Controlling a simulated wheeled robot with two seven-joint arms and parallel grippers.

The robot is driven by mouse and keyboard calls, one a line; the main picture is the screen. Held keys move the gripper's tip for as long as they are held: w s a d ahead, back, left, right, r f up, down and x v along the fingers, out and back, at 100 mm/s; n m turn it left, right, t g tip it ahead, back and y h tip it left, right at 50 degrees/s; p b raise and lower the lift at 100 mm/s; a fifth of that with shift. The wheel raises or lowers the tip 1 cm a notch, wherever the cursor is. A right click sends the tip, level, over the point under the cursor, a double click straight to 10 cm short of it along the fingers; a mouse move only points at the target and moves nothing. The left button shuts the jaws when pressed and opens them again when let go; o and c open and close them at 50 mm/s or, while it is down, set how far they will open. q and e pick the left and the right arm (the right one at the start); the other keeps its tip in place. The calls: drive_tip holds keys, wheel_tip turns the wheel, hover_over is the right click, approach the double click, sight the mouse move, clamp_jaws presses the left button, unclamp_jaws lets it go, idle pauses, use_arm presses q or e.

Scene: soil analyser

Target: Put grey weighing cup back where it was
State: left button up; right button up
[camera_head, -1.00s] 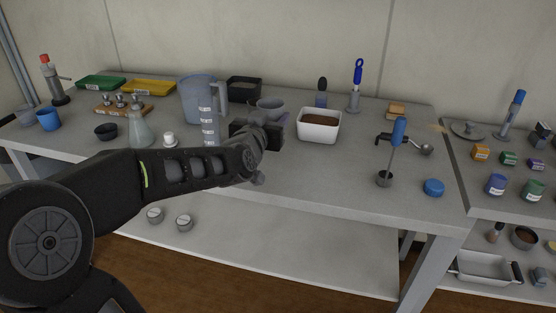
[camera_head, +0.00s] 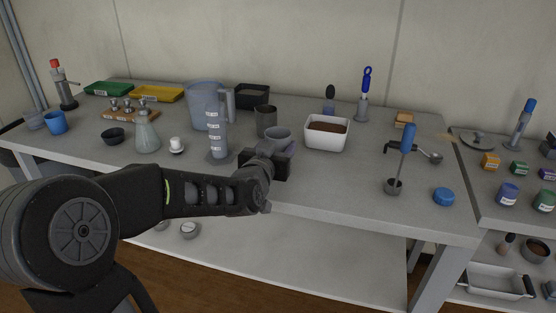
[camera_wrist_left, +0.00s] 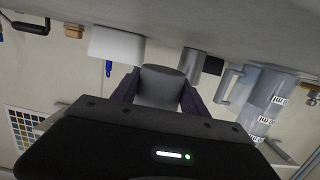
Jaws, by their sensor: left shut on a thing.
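The grey weighing cup (camera_head: 277,136) is held upright in my left gripper (camera_head: 278,150), over the near part of the bench, left of the white soil tub. In the left wrist view, which is upside down, the cup (camera_wrist_left: 160,86) sits between the two dark fingers of my left gripper (camera_wrist_left: 158,92), which are shut on it. The gripper hides the cup's lower part in the head view, so its gap to the bench cannot be told. My right gripper is not in view.
A dark grey cylinder (camera_head: 265,121) stands just behind the cup. A measuring cylinder (camera_head: 217,135) and a blue-grey jug (camera_head: 204,103) stand to the left. The white tub (camera_head: 326,136) of soil is to the right. The bench right of the gripper (camera_head: 335,175) is clear.

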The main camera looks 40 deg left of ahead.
use_arm(q)
drive_tip(key=shift+f+b, duration=0.45)
drive_tip(key=shift+f, duration=1.4)
drive_tip(key=shift+f, duration=0.2)
drive_tip(key=o, duration=1.2)
drive_tip(key=shift+r, duration=0.1)
